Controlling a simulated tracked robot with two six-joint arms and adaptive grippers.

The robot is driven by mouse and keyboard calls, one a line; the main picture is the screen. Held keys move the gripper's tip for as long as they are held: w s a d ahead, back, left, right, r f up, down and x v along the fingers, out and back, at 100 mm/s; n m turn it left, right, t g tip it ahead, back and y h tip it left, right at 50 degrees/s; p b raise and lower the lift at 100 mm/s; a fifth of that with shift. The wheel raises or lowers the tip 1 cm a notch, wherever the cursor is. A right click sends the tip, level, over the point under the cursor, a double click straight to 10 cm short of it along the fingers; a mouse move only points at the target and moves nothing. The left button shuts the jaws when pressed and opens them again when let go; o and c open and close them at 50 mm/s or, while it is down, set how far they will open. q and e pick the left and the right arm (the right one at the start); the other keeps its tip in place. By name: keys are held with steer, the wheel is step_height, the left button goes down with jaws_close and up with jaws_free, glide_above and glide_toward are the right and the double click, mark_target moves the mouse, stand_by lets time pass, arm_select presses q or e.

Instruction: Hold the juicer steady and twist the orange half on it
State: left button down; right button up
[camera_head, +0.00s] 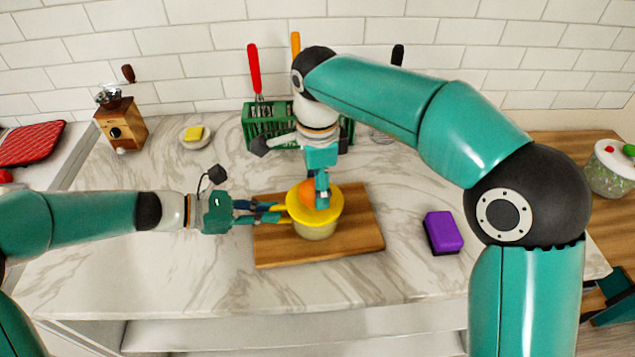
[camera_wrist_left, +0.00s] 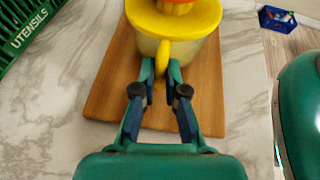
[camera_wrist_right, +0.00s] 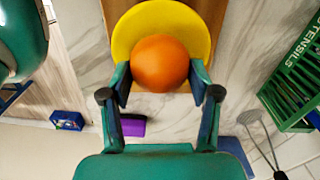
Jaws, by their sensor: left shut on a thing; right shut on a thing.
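The juicer (camera_head: 314,229) has a yellow top and a pale bowl and stands upright on a wooden cutting board (camera_head: 365,240). It also shows in the left wrist view (camera_wrist_left: 150,48). My left gripper (camera_head: 284,213) is shut on the juicer's yellow handle (camera_wrist_left: 163,60) from the left. The orange half (camera_wrist_right: 160,64) sits on the juicer's yellow top, rounded side up. My right gripper (camera_wrist_right: 160,78) comes from above and is shut on the orange half, one finger at each side. In the head view the right gripper partly hides the orange half (camera_head: 307,191).
A green utensil rack (camera_head: 262,125) stands behind the board. A purple sponge (camera_head: 443,231) lies right of the board. A wooden grinder (camera_head: 121,125) and a small dish with a yellow piece (camera_head: 194,135) stand at the back left. The counter in front is clear.

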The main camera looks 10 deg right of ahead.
arm_select(q)
steer(key=shift+r, duration=0.1)
arm_select(e)
steer(key=shift+f, duration=0.15)
arm_select(q)
steer(key=shift+w, duration=0.1)
arm_select(e)
steer(key=shift+w+r, duration=0.1)
steer(key=shift+r, duration=4)
arm_select(q)
steer(key=c, duration=1.1)
jaws_free()
steer(key=shift+c, duration=0.2)
steer(key=shift+a, duration=0.1)
